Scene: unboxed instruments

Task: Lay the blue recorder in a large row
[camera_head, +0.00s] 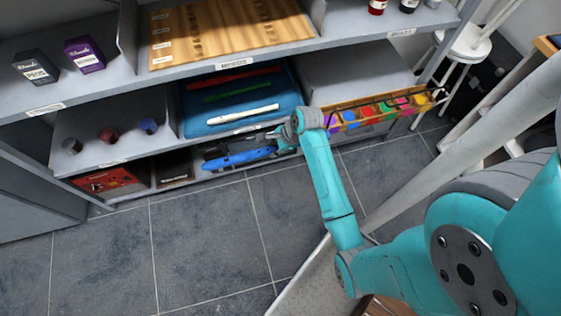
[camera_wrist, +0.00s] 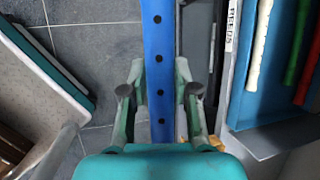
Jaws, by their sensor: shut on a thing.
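The blue recorder (camera_head: 238,159) is held out in front of the lower shelf, just below the edge of the middle shelf. My gripper (camera_head: 285,140) is shut on it near its right end. In the wrist view the recorder (camera_wrist: 158,50) runs up between the two fingers of my gripper (camera_wrist: 157,92), its dark holes facing the camera. A blue tray (camera_head: 200,126) on the middle shelf holds a red recorder (camera_head: 232,77), a green one (camera_head: 238,92) and a white one (camera_head: 243,114), lying parallel. The tray also shows at the right in the wrist view (camera_wrist: 242,108).
A shelf label (camera_head: 236,63) sits above the tray. An orange-framed rack of coloured items (camera_head: 370,105) stands right of it. Small dark, red and blue cylinders (camera_head: 109,135) stand at left. A wooden board (camera_head: 230,30) lies on the upper shelf. Floor (camera_head: 200,240) in front is clear.

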